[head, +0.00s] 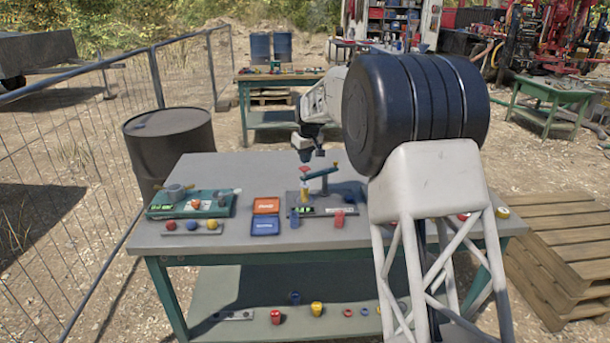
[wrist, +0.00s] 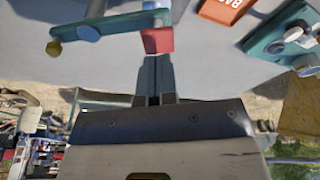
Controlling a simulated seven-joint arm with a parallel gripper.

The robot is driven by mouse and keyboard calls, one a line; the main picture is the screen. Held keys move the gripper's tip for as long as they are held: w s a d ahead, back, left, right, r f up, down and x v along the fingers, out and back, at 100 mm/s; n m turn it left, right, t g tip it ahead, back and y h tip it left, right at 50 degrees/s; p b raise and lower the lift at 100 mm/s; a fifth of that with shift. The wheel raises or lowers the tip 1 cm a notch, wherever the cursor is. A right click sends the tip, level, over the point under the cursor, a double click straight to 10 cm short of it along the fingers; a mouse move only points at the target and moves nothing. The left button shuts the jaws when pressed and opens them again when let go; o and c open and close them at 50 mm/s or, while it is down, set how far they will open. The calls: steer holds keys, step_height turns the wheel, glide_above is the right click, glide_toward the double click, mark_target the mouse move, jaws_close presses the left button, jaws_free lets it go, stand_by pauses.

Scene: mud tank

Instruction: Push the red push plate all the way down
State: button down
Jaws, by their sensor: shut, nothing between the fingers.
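The red push plate (head: 304,170) sits at the left end of a teal lever (head: 321,173) in the head view. The lever is tilted, its plate end lower than its right end, which has a yellow-orange knob (head: 336,164). In the wrist view the red plate (wrist: 157,40) shows right beyond the tips of my gripper (wrist: 150,58). My gripper (head: 306,158) is shut and empty, pointing down just above the plate. I cannot tell whether the tips touch it.
An orange and blue tray pair (head: 265,227) and a green fixture with knobs (head: 160,211) stand left on the grey table (head: 220,170). A red piece (head: 339,218) is at the front of the lever's base. A dark barrel (head: 170,140) stands behind the table.

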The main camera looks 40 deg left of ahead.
mark_target(305, 168)
steer(key=shift+f, duration=2.3)
stand_by(1.0)
steer(key=shift+r, duration=4.25)
